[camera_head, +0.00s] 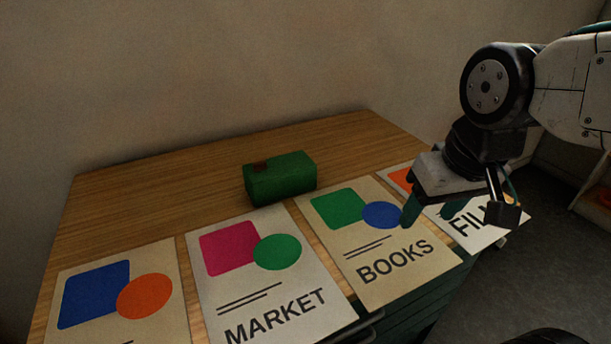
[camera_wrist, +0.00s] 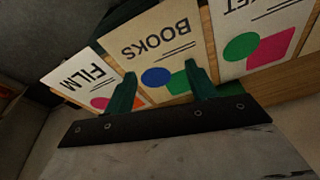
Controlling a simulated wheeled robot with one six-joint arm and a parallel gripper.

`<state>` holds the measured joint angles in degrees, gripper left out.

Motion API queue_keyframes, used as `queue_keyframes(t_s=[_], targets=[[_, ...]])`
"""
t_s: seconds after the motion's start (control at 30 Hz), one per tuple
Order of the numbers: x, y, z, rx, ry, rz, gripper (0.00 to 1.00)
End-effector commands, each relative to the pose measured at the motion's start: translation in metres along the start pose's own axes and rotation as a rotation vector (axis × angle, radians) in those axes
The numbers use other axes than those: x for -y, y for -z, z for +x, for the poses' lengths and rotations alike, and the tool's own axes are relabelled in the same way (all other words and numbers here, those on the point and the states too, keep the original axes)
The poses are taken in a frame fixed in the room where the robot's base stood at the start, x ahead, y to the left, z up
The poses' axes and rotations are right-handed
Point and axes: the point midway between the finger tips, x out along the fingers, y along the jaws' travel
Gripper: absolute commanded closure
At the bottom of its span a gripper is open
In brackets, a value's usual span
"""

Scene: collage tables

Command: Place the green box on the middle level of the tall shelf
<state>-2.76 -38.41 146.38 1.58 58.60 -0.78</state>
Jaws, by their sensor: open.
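The green box (camera_head: 281,178) sits on the wooden table (camera_head: 150,190), behind the posters. It has a small brown patch on its top left. My gripper (camera_head: 428,211) is to the right of the box and nearer the front, above the posters, pointing down. Its two dark green fingers are apart with nothing between them; they also show in the wrist view (camera_wrist: 160,88). The tall shelf cannot be made out in either view.
Several posters lie along the table's front, among them MARKET (camera_head: 270,275), BOOKS (camera_head: 385,245) and FILM (camera_head: 480,222). Dark green drawers (camera_head: 420,305) are below the table's front edge. A wall (camera_head: 200,70) stands behind the table. Open floor (camera_head: 540,235) lies to the right.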

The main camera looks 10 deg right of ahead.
Motion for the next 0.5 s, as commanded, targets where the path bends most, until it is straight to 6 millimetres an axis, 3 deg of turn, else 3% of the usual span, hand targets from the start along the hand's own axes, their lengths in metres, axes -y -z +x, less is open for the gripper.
queue_keyframes(t_s=[0.2,0.3,0.5], targets=[[0.059,0.11,0.059,-0.298,0.092,-0.097,0.44],[0.09,0.153,0.083,-0.456,0.127,-0.121,0.44],[0.152,0.213,0.122,-0.77,0.168,-0.154,0.44]])
